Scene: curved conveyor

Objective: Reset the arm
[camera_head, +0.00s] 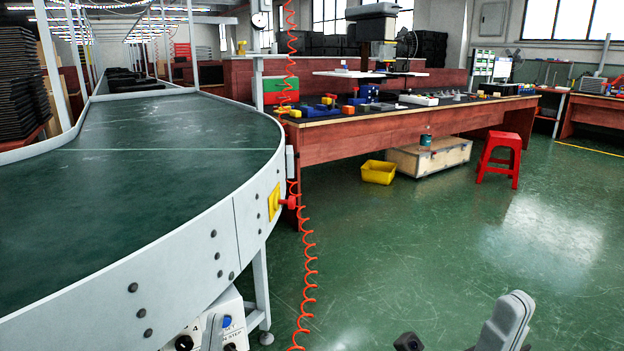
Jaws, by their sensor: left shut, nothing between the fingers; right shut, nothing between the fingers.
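A grey, rounded piece of my own arm shows at the bottom right edge of the head view, over the green floor. A small dark part shows just left of it, cut off by the bottom edge. I cannot make out any fingertips there. My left arm and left gripper are not in the picture. No object is seen held.
The curved conveyor (170,130) fills the left, its green belt bare in front. A control box (215,325) sits below it. An orange coiled cable (305,270) hangs beside its rim. A wooden workbench (390,128), yellow bin (378,172) and red stool (500,155) stand beyond. The right floor is clear.

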